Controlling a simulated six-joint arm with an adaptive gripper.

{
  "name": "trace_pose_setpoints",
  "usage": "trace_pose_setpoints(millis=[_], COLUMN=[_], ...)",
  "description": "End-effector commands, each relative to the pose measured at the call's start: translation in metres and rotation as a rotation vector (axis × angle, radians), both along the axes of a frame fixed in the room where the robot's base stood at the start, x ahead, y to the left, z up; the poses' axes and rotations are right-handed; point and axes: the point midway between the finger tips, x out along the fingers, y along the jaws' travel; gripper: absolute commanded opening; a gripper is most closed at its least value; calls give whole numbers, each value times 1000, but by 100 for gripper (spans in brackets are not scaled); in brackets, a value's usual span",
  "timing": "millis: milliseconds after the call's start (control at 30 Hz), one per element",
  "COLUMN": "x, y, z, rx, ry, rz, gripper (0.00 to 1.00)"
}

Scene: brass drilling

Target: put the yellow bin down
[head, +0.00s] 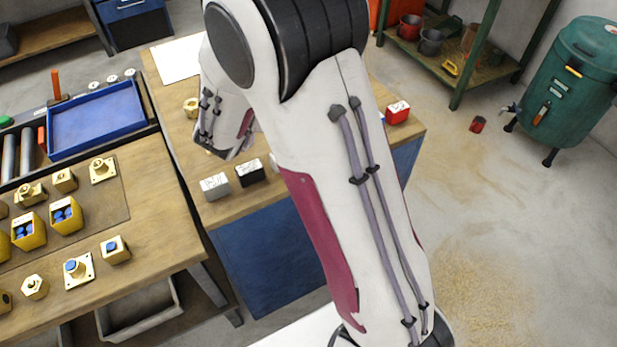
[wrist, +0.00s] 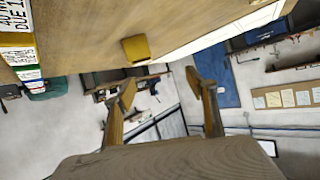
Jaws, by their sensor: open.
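My gripper (wrist: 160,80) is open in the wrist view, with its two fingers wide apart and nothing between them. A plain yellow block-like thing (wrist: 135,50) sits on the wooden tabletop near its edge, beyond the fingertips and apart from them; I cannot tell whether it is the yellow bin. In the head view, yellow bins holding blue parts stand on the left bench, one here (head: 66,216) and one beside it (head: 28,231). My arm hides much of the middle table, and my fingers are not clear there.
A grey box (head: 215,186) and a black box (head: 250,172) stand at the middle table's front edge; a red box (head: 397,112) is at its right. A blue tray (head: 97,117) lies behind the left bench's brass parts.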

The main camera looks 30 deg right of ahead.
Motion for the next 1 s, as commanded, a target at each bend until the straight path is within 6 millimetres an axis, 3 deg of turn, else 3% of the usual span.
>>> trace_pose_setpoints(millis=[267, 467, 767, 1000], x=[-3, -19, -63, -111], y=[38, 65, 98, 114], z=[45, 73, 106, 122], rx=[130, 197, 256, 268], ry=[-11, 7, 68, 148], rz=[184, 314, 489, 604], gripper=[56, 56, 56, 56])
